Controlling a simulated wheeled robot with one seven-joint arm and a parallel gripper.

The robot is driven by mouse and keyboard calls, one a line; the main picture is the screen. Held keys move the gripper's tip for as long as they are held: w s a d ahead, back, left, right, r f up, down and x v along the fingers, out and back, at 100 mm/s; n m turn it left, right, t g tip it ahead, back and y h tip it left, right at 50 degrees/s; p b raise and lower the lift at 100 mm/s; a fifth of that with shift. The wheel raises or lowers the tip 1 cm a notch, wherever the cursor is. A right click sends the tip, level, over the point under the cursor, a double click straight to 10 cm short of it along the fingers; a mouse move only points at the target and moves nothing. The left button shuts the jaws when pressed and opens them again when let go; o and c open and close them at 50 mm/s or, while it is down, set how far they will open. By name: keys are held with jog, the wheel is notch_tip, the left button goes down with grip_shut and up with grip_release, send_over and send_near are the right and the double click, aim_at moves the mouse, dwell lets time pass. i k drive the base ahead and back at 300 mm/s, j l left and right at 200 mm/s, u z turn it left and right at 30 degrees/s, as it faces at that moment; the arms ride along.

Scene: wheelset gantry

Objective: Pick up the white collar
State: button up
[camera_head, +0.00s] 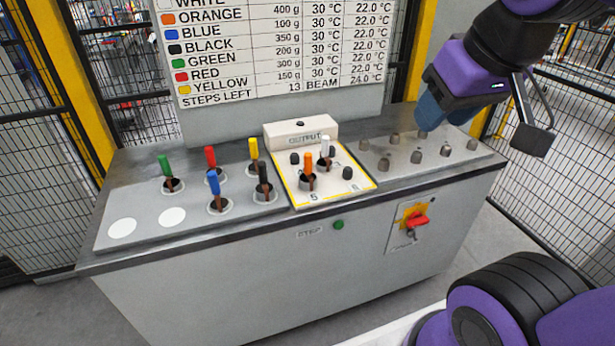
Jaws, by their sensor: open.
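The white collar (325,147) stands upright on the yellow-edged output plate (355,178), toward its back right. Its handle has a white top above a brown lower part, with a dark base at the plate. The orange collar (308,163) stands close to it, in front and to the left. My gripper (482,127) is at the upper right, above the right part of the bench, open with nothing seen between its fingers. It is well to the right of the white collar and apart from it.
Green (165,165), red (210,157), yellow (253,149), blue (214,183) and black (263,174) collars stand on the left panel. Two white discs (122,228) there are bare. Short grey pegs (416,157) stand at right. The OUTPUT box (300,132) is behind the plate.

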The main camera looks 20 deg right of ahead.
aim_at(324, 164)
jog(key=i+l+z, duration=0.25)
jog(key=i, duration=0.25)
jog(key=i+l+z, duration=0.1)
jog(key=i+z, duration=0.2)
jog(key=i, duration=0.15)
